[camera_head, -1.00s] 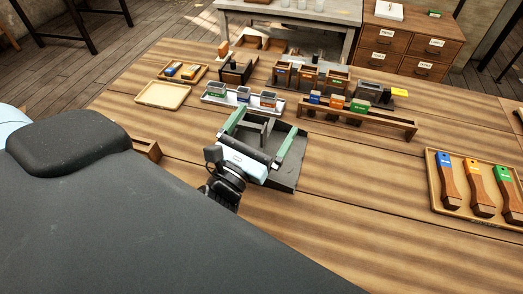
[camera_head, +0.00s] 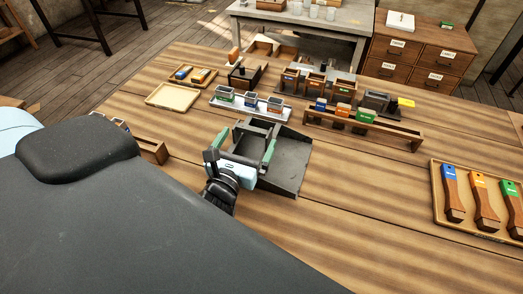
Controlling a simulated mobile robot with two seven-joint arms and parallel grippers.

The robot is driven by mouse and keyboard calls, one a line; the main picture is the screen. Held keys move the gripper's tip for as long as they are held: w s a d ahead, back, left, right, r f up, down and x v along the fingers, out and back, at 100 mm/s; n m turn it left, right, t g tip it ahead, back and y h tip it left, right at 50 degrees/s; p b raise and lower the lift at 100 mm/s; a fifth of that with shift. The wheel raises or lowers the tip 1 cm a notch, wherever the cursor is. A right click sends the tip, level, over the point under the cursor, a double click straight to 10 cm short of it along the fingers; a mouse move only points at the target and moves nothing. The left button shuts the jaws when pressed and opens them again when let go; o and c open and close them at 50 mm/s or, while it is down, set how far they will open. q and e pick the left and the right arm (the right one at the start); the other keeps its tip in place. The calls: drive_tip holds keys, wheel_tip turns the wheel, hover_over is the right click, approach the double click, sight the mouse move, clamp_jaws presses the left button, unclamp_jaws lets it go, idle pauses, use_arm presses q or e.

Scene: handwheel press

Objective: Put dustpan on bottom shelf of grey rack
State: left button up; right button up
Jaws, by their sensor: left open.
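The dustpan (camera_head: 291,166) is dark grey and lies on the wooden table in the middle of the head view, its flat pan to the right of my left gripper. My left gripper (camera_head: 246,143) is open, with its green-padded fingers over the dustpan's left part. A grey upright frame-like part, perhaps the handle, shows between and just beyond the fingers; I cannot tell whether they touch it. The gripper body hides the dustpan's near left side. My right gripper is not in view. I cannot make out a grey rack for certain.
A white tray with small bins (camera_head: 248,106) stands just behind the dustpan, and a long wooden rack (camera_head: 385,132) behind right. A tray of coloured-label brushes or scrapers (camera_head: 436,205) lies at far right. A wooden box (camera_head: 153,150) is at left. The table's front middle is clear.

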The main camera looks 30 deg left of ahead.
sight(251, 131)
use_arm(q)
drive_tip(key=p+x, duration=0.1)
drive_tip(key=x, duration=0.3)
drive_tip(key=shift+w+a+r, duration=0.15)
drive_tip(key=shift+w+a, duration=0.05)
drive_tip(key=shift+w, duration=0.1)
drive_tip(key=c, duration=1.5)
drive_tip(key=shift+c, duration=0.2)
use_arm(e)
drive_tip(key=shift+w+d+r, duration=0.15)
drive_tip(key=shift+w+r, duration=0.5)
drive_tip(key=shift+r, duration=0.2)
use_arm(q)
drive_tip(key=shift+r, duration=0.1)
drive_tip(key=shift+r, duration=0.6)
wheel_tip(251, 131, up, 2)
drive_tip(key=shift+r, duration=0.2)
drive_tip(key=a+r+v, duration=0.1)
drive_tip(key=v, duration=1.5)
drive_tip(key=shift+s+a+p, duration=0.2)
drive_tip(key=shift+a+p, duration=0.15)
drive_tip(key=shift+p, duration=0.05)
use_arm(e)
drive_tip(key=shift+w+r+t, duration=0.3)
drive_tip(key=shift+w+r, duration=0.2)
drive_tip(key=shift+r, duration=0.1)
